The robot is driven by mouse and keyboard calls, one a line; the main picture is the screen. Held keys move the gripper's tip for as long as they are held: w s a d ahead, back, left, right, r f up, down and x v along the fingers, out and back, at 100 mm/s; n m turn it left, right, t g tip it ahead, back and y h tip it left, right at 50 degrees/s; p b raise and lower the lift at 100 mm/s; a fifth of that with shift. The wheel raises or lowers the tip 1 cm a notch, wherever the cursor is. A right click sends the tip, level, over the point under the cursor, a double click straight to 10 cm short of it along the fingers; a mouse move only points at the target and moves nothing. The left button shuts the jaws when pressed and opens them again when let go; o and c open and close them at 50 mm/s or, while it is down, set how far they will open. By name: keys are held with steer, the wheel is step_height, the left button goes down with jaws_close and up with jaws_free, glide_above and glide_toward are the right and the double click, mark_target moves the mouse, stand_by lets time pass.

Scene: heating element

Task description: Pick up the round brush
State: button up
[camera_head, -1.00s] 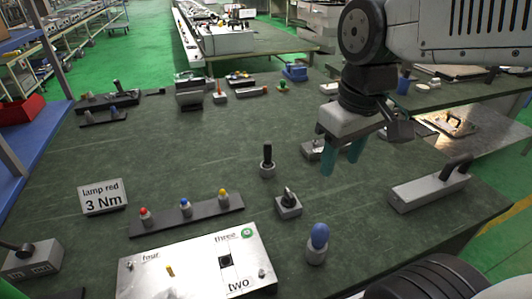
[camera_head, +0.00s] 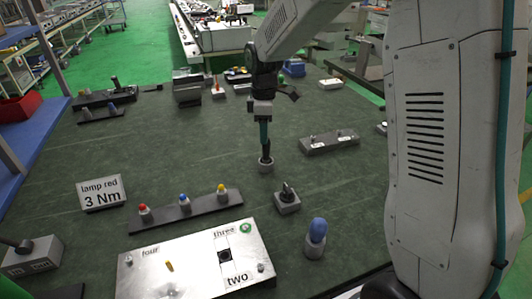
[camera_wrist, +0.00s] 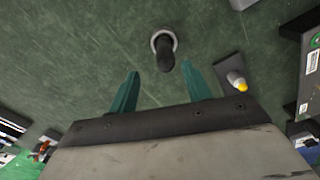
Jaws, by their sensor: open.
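A dark upright round piece (camera_head: 267,153) stands in a grey round holder (camera_head: 266,166) mid-table; it looks like the round brush, but its bristles cannot be made out. It also shows in the wrist view (camera_wrist: 166,52), its grey ring around it. My gripper (camera_head: 264,138) points down above it, with teal fingers. In the wrist view my gripper (camera_wrist: 160,78) has its two fingers apart and nothing between them. The dark piece shows beyond the fingertips, roughly in line with the gap. Whether a finger touches it cannot be told.
A small box with a black knob (camera_head: 287,200) and a blue-topped piece (camera_head: 318,233) stand in front. A grey block (camera_head: 329,142) lies to the right. A strip with coloured lamps (camera_head: 186,212) and a labelled metal box (camera_head: 196,262) are front left. The table's left middle is clear.

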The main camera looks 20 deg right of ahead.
mark_target(266, 151)
steer(key=f, duration=0.5)
steer(key=s+f, duration=0.1)
steer(key=f, duration=0.1)
steer(key=shift+d+f, duration=0.1)
steer(key=shift+f, duration=0.05)
steer(key=shift+c, duration=0.3)
jaws_close()
